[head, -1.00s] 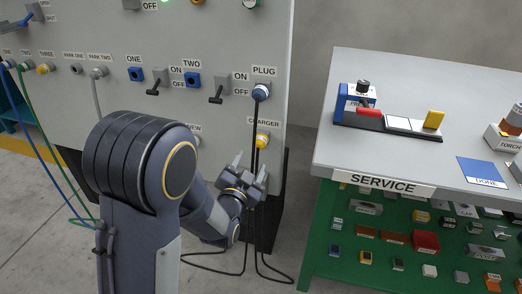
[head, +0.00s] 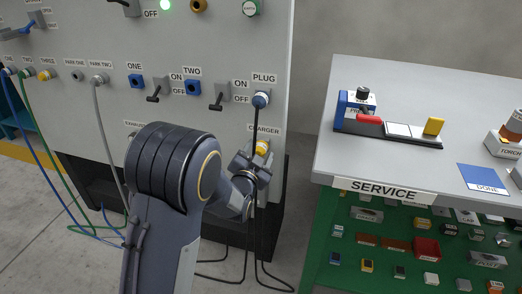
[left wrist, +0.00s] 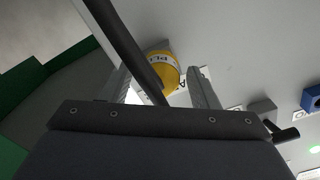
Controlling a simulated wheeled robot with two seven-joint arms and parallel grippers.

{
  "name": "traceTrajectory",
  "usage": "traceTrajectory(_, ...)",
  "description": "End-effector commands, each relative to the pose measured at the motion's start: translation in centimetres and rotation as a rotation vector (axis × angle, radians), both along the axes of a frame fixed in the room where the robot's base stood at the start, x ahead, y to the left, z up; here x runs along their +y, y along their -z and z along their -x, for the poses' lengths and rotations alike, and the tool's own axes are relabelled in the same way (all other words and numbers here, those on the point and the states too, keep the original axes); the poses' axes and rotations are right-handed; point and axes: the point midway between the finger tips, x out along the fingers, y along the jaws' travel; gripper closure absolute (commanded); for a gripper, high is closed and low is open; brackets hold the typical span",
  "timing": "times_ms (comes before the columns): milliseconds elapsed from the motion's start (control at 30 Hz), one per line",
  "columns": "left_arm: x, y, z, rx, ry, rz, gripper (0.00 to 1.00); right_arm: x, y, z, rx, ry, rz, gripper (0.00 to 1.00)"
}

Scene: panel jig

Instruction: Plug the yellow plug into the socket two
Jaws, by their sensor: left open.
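The yellow plug (head: 262,147) sits at the panel under the CHARGER label, partly hidden by my left gripper. My left gripper (head: 257,160) is open just in front of it. In the left wrist view the yellow plug (left wrist: 168,72) shows between the two spread fingers (left wrist: 160,80), with a gap beside the right finger. A dark cable crosses in front of the plug there. Socket two (head: 192,87) is a blue square socket under the TWO label, up and left of the plug, with nothing in it. My right gripper is not in view.
A switch lever (head: 219,97) stands right of socket two. A plug with a black cable (head: 260,99) sits under the PLUG label, its cable hanging past my left gripper. The SERVICE table (head: 335,150) is at right. Blue socket one (head: 136,81) is further left.

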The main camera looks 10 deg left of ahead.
Motion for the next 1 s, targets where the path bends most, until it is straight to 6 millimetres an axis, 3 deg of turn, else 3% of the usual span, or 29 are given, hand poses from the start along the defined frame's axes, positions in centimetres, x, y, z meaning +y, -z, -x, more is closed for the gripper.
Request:
traceTrajectory(100,0.0,0.0,0.01,0.0,0.0,0.0,0.45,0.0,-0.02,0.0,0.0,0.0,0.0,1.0)
traceTrajectory(467,-0.01,0.01,0.03,0.0,0.0,0.0,0.93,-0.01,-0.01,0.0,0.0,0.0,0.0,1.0)
traceTrajectory(1000,0.01,0.0,0.57,0.0,0.0,0.0,0.94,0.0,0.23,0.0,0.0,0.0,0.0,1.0)
